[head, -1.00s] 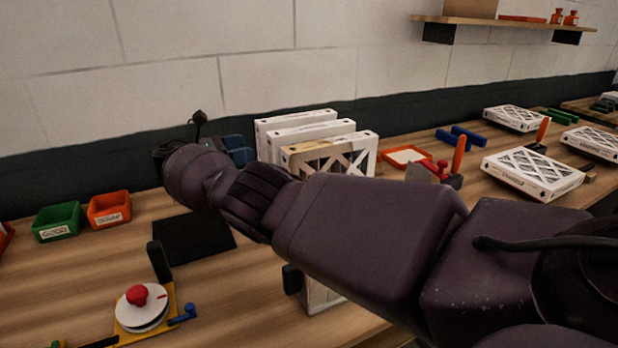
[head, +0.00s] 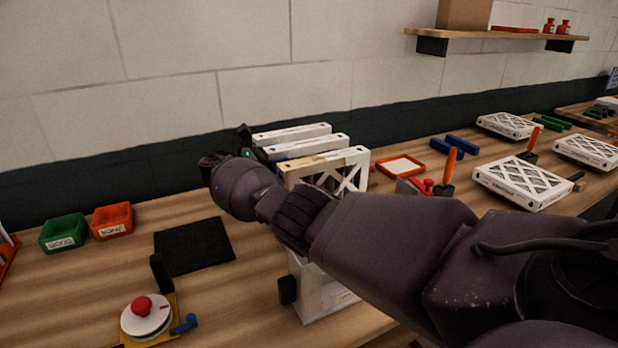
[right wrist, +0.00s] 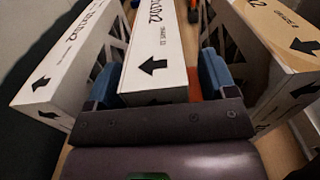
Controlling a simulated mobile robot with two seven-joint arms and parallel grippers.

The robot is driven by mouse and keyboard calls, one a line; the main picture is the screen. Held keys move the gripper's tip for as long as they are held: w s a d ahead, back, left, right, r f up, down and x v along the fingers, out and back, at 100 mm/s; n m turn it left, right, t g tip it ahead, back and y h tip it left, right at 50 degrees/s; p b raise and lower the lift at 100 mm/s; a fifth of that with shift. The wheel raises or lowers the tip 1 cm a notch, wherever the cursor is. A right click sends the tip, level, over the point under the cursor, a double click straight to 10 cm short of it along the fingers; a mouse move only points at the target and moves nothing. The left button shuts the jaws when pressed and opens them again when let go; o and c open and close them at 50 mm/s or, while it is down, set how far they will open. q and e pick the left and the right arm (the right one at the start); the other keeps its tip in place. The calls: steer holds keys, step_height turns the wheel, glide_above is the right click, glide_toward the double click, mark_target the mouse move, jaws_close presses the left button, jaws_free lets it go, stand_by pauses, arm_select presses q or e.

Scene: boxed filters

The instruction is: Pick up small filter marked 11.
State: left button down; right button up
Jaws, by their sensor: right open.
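Three white small filters with lattice sides stand upright in a row: a far one (head: 290,134), a middle one (head: 305,147) and a near one (head: 325,163) with a tan top patch. My right gripper (head: 252,150) is at their left end, its fingers mostly hidden in the head view. In the right wrist view its open blue fingers (right wrist: 158,68) straddle the middle filter (right wrist: 155,40), one in each gap beside the far filter (right wrist: 70,65) and near filter (right wrist: 270,50). Contact cannot be told. Small print on the middle filter may read 11. My left gripper is out of view.
A black mat (head: 193,247), green bin (head: 63,232), orange bin (head: 112,220) and round dial device (head: 146,316) are to the left. Flat filters (head: 522,182) lie at the right.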

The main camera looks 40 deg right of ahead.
steer(key=shift+d+f, duration=0.1)
steer(key=shift+d, duration=0.3)
